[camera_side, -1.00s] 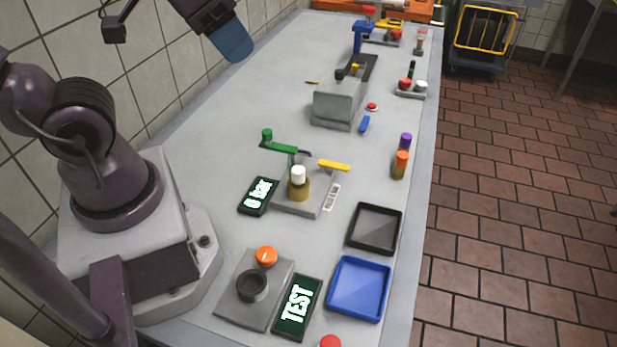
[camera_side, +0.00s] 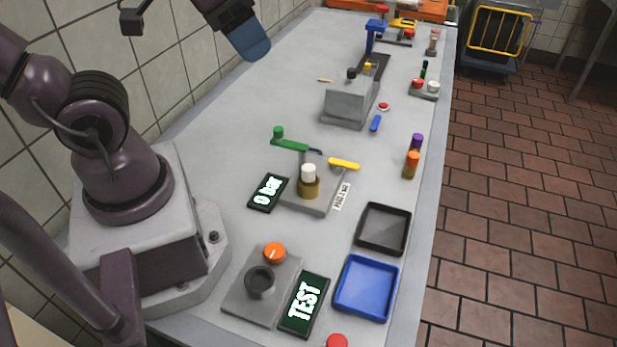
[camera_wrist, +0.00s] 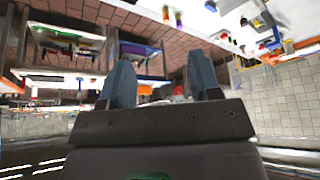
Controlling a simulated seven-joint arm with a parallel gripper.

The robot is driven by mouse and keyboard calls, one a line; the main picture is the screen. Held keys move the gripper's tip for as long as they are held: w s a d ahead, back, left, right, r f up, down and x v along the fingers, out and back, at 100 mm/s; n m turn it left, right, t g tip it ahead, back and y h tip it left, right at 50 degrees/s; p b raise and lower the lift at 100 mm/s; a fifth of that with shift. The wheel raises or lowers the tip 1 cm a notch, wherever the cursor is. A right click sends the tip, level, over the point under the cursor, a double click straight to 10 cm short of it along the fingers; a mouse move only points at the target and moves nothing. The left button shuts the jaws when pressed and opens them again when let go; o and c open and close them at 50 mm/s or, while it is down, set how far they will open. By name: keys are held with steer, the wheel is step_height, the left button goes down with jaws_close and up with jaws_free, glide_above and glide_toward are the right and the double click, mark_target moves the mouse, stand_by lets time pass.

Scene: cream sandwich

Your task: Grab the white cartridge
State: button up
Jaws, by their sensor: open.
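A white cylinder (camera_side: 308,173), which looks like the white cartridge, stands upright in a brass-coloured holder (camera_side: 309,187) on a grey fixture in the middle of the table. My gripper (camera_side: 254,42) is high at the upper left in the side view, well away from the cylinder. In the wrist view its two blue fingers stand apart with an empty gap (camera_wrist: 162,82). The wrist view looks out across the room, and I cannot make out the white cylinder there.
A green lever (camera_side: 290,144) and a yellow lever (camera_side: 344,164) flank the holder. Purple (camera_side: 417,142) and orange (camera_side: 411,166) cylinders stand to the right. Black (camera_side: 384,229) and blue (camera_side: 366,287) trays lie nearer.

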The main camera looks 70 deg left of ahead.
steer(key=w+d+f+m+g+y, duration=0.1)
steer(key=w+f+m+g+y, duration=0.1)
steer(key=w+f+m+g, duration=0.25)
steer(key=m+g+y, duration=0.3)
steer(key=m+y, duration=0.7)
steer(key=y, duration=0.2)
glide_toward(307, 164)
step_height(307, 164, up, 4)
steer(key=s, duration=0.2)
steer(key=f+m+t+y, duration=0.1)
steer(key=f, duration=0.1)
steer(key=d+f+m+t+y, duration=0.1)
steer(key=f+m+t, duration=0.1)
steer(key=f, duration=0.1)
steer(key=s+d+f+m+t+y, duration=0.1)
steer(key=f, duration=0.1)
steer(key=shift+d+f+m+y, duration=0.25)
steer(key=shift+f+m+y, duration=0.05)
steer(key=shift+m+y, duration=0.1)
steer(key=shift+t, duration=0.35)
steer(key=a, duration=0.5)
steer(key=w+a, duration=0.1)
steer(key=a, duration=0.1)
steer(key=shift+a+f, duration=0.1)
steer(key=shift+a, duration=0.2)
steer(key=a, duration=0.5)
steer(key=shift+w, duration=0.4)
jaws_close()
steer(key=shift+r, duration=0.25)
